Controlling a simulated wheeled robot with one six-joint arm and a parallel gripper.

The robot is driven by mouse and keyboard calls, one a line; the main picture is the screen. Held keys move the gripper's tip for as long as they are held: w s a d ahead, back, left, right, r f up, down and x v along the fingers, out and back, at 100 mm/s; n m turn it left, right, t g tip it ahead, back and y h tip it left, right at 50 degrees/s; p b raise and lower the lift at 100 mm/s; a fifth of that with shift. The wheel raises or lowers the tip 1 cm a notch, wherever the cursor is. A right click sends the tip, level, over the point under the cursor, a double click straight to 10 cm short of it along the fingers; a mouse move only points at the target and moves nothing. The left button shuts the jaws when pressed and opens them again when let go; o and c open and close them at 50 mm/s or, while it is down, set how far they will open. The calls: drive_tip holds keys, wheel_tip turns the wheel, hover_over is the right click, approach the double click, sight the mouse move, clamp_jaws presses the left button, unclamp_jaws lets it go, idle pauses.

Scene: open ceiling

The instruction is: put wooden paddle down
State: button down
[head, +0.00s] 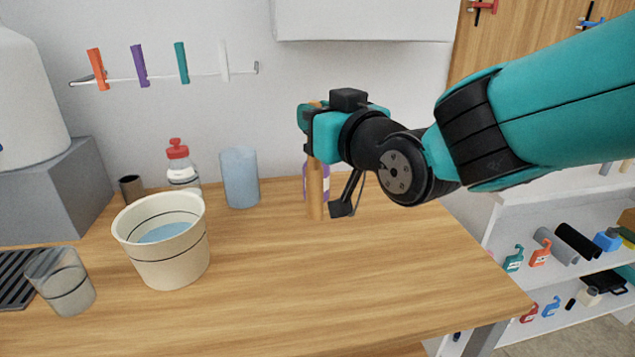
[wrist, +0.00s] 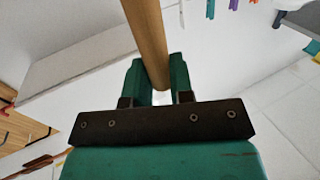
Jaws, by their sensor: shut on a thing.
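The wooden paddle (head: 315,190) is held upright in my gripper (head: 309,122), above the back right of the wooden table (head: 330,270). Its lower end hangs close to the tabletop; I cannot tell whether it touches. In the wrist view the paddle's shaft (wrist: 146,32) runs between the two green fingers of my gripper (wrist: 158,82), which are shut on it. The gripper hides part of the paddle in the head view.
A purple-labelled bottle (head: 326,186) stands just behind the paddle. A blue cylinder (head: 240,178), a red-capped bottle (head: 182,168), a cream bucket (head: 167,255) and a clear cup (head: 62,284) stand to the left. The table's front right is clear. Shelves (head: 555,285) stand at right.

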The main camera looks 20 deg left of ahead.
sight(319, 178)
wheel_tip(319, 178, down, 10)
drive_tip(key=shift+r, duration=0.15)
idle(0.3)
drive_tip(key=c, duration=1)
unclamp_jaws()
drive_tip(key=b+v, duration=0.3)
drive_tip(key=v, duration=0.9)
drive_tip(key=shift+b, duration=0.4)
